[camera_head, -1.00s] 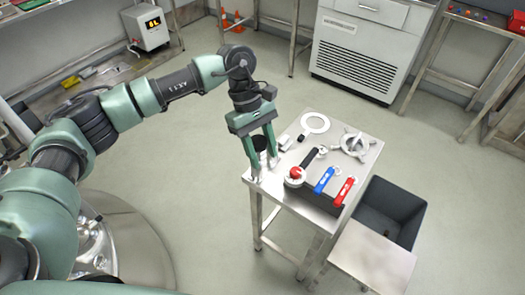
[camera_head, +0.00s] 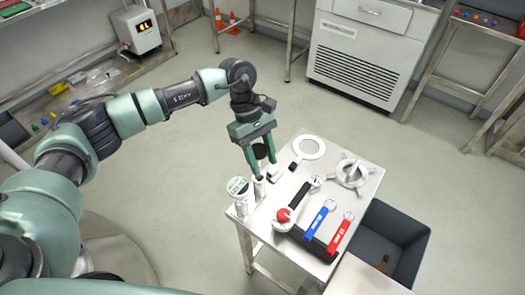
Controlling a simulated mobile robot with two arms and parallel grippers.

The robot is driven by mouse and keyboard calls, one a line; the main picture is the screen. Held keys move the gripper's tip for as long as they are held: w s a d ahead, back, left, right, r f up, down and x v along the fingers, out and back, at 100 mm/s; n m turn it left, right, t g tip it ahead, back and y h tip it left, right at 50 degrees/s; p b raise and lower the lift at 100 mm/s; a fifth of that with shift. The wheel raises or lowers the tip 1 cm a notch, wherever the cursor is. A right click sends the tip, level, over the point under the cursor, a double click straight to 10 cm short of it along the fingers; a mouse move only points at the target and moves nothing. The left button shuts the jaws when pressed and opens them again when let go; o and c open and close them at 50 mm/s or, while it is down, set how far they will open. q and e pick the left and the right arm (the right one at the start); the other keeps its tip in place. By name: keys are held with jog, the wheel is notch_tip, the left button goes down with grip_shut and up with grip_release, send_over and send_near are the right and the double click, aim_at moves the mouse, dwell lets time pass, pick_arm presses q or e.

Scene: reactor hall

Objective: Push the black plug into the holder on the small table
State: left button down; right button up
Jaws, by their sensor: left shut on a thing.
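My left gripper (camera_head: 264,168) is shut on the black plug (camera_head: 260,151), a dark round piece between its two fingers. It points down over the left end of the small table (camera_head: 243,226). A short white cylinder (camera_head: 259,188) stands upright just below the fingertips. A white round-topped piece with a green-marked face (camera_head: 238,187) stands beside it at the table's left corner. I cannot tell for certain which of these is the holder, or whether the plug touches anything. My right gripper is not in view.
A dark bin (camera_head: 405,252) stands at the right. Floor left of the table is clear.

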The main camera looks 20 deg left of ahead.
aim_at(263, 182)
pick_arm(q)
jog(key=shift+w+f, duration=0.15)
jog(key=shift+f, duration=0.65)
jog(key=shift+s+f, duration=0.2)
jog(key=shift+f, duration=0.3)
jog(key=shift+w+f+b, duration=0.1)
jog(key=shift+f+b, duration=0.2)
jog(key=shift+f, duration=0.35)
jog(key=shift+f+b, duration=0.6)
jog(key=shift+f, duration=1.1)
jog(key=shift+f+b, duration=1.1)
jog(key=shift+b, duration=0.1)
jog(key=shift+f+b, duration=0.4)
jog(key=shift+b, duration=0.15)
jog(key=c, duration=0.7)
grip_release()
jog(key=shift+r, duration=0.1)
jog(key=shift+r, duration=0.1)
